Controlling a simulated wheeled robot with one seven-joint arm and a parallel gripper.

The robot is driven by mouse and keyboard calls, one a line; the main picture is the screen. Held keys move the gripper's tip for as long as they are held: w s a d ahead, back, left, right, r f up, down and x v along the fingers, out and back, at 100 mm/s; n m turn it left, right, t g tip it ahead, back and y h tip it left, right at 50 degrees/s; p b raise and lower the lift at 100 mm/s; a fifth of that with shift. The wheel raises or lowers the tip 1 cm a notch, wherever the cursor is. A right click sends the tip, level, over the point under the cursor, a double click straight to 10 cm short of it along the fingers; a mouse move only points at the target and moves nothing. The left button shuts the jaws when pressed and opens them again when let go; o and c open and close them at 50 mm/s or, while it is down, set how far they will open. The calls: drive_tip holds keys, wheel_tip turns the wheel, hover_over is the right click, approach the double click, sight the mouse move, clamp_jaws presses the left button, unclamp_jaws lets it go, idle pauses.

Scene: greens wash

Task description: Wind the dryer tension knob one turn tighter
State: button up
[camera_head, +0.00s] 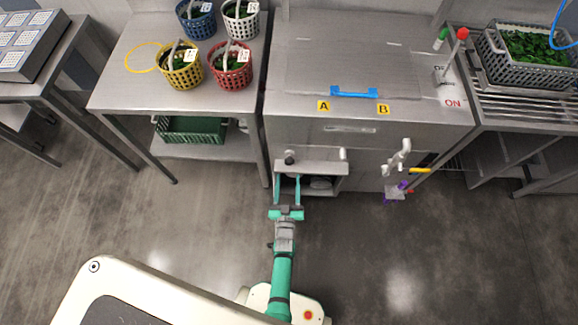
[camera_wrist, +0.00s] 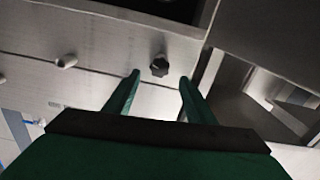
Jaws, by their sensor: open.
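A small dark knob (camera_head: 290,157) sits on the metal front of the washer-dryer cabinet, at the left end of a protruding housing (camera_head: 318,166). The same dark, lobed knob (camera_wrist: 159,66) shows in the wrist view, between and beyond my fingertips. My gripper (camera_head: 288,178) is in front of the housing, close below the knob in the head view. Its two green fingers (camera_wrist: 160,78) are spread apart with nothing between them. They appear short of the knob; the exact gap cannot be told.
A pale peg (camera_head: 343,154) stands at the housing's right end. Farther right are a tap (camera_head: 398,155) and a yellow handle (camera_head: 420,170). The floor around my arm is clear.

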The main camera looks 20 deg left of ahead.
sight(289, 164)
drive_tip(key=x, duration=0.7)
drive_tip(key=c, duration=1)
